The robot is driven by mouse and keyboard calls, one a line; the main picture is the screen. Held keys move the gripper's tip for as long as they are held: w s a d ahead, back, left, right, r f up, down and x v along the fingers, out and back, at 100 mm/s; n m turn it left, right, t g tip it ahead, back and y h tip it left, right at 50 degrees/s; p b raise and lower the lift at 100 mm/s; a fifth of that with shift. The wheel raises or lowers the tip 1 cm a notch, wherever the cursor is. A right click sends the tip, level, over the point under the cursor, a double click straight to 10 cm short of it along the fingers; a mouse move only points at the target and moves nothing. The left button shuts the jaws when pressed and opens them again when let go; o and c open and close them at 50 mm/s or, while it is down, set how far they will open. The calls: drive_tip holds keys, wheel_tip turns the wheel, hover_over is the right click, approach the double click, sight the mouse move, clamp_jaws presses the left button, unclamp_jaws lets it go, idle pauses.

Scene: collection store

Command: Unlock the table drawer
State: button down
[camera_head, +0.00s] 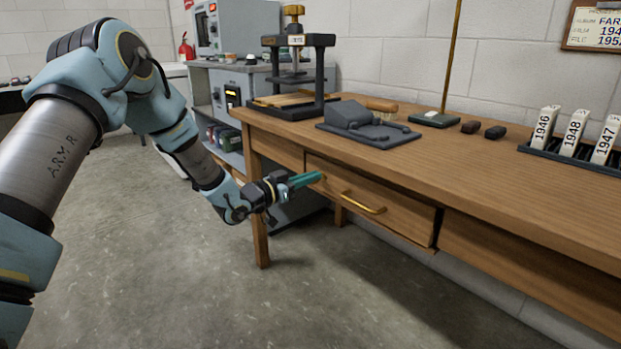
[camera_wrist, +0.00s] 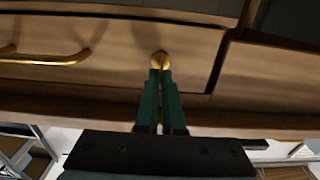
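The wooden table drawer (camera_head: 335,186) sits under the tabletop and looks closed, its front flush with the table. Its brass handle (camera_head: 362,203) is right of my gripper, and the handle also shows at left in the wrist view (camera_wrist: 45,59). My gripper (camera_head: 319,177) is at the drawer front's left end. In the wrist view its green fingers (camera_wrist: 160,74) are nearly together, with their tips closed on a small round brass key or lock piece (camera_wrist: 160,58) at the drawer front. The fingertips hide part of the brass piece, so its turn cannot be told.
The table (camera_head: 470,160) bears a press (camera_head: 292,80), a dark grey device (camera_head: 366,124), a brush (camera_head: 381,104) and a rack with numbered white tags (camera_head: 575,139). A table leg (camera_head: 257,215) stands just left of my gripper. The floor (camera_head: 150,260) in front is clear.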

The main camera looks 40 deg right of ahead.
drive_tip(key=shift+f+m+b, duration=0.2)
drive_tip(key=shift+m+b, duration=0.1)
drive_tip(key=shift+b, duration=0.1)
drive_tip(key=m+b, duration=0.1)
drive_tip(key=m, duration=0.1)
drive_tip(key=m+b, duration=0.1)
drive_tip(key=b, duration=0.1)
drive_tip(key=shift+s+f+m, duration=0.2)
drive_tip(key=shift+m, duration=0.2)
drive_tip(key=m+b, duration=0.4)
drive_tip(key=b, duration=0.1)
drive_tip(key=shift+s+f+m, duration=0.2)
drive_tip(key=shift+m, duration=0.1)
drive_tip(key=m+b, duration=0.1)
drive_tip(key=b, duration=0.1)
drive_tip(key=m+b, duration=0.4)
drive_tip(key=shift+s+f+b, duration=0.1)
drive_tip(key=shift+f+b, duration=0.15)
drive_tip(key=shift+b, duration=0.05)
drive_tip(key=m+b, duration=0.4)
drive_tip(key=shift+r, duration=0.1)
drive_tip(key=c, duration=1)
unclamp_jaws()
drive_tip(key=shift+r, duration=0.1)
drive_tip(key=shift+c, duration=0.2)
